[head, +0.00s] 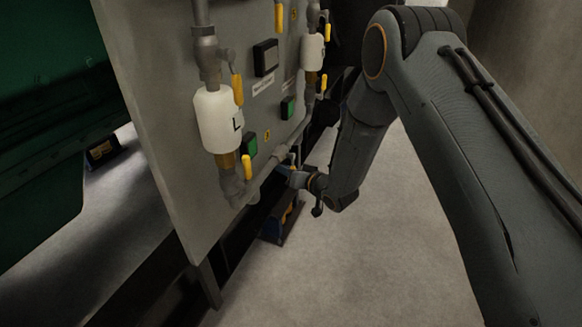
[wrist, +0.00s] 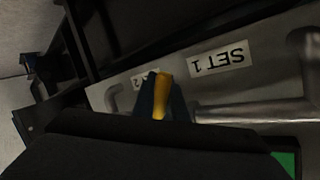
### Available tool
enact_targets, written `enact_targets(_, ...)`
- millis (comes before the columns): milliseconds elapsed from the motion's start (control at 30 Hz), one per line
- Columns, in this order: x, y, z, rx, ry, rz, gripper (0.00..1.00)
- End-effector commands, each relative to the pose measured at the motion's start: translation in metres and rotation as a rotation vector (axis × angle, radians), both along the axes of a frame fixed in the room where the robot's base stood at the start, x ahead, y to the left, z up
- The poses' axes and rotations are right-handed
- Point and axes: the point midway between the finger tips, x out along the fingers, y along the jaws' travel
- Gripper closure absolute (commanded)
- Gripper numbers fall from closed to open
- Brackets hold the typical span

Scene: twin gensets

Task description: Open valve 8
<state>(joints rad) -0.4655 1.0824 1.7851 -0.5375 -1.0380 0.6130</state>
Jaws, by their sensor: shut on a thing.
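My gripper (head: 291,168) is at the lower right part of the grey panel, by the pipe run under the right-hand column. In the wrist view its blue fingers (wrist: 160,97) are shut around a yellow valve handle (wrist: 160,88). The valve body behind the handle is mostly hidden by my gripper. I cannot read a number 8 on it. Other yellow handles show in the head view, one low on the left column (head: 247,167) and one above it (head: 237,90).
The grey panel (head: 160,120) carries pipes, a white cylinder marked L (head: 218,120) and green buttons (head: 250,146). An upside-down SET 1 label (wrist: 217,59) shows in the wrist view. A dark frame runs below the panel.

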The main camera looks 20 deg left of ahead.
Motion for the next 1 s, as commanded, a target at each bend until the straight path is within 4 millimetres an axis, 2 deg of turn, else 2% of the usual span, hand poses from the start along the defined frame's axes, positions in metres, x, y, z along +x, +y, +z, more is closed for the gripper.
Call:
enact_targets(400, 0.000, 0.000, 0.001, 0.001, 0.008, 0.000, 1.00)
enact_targets(433, 0.000, 0.000, 0.001, 0.002, 0.007, -0.001, 0.85)
enact_targets(533, 0.001, -0.001, 0.001, 0.001, 0.007, -0.002, 0.69)
enact_targets(833, 0.000, -0.002, 0.001, 0.001, 0.008, -0.001, 0.69)
enact_targets(1000, -0.009, -0.015, 0.005, 0.000, 0.009, -0.002, 0.69)
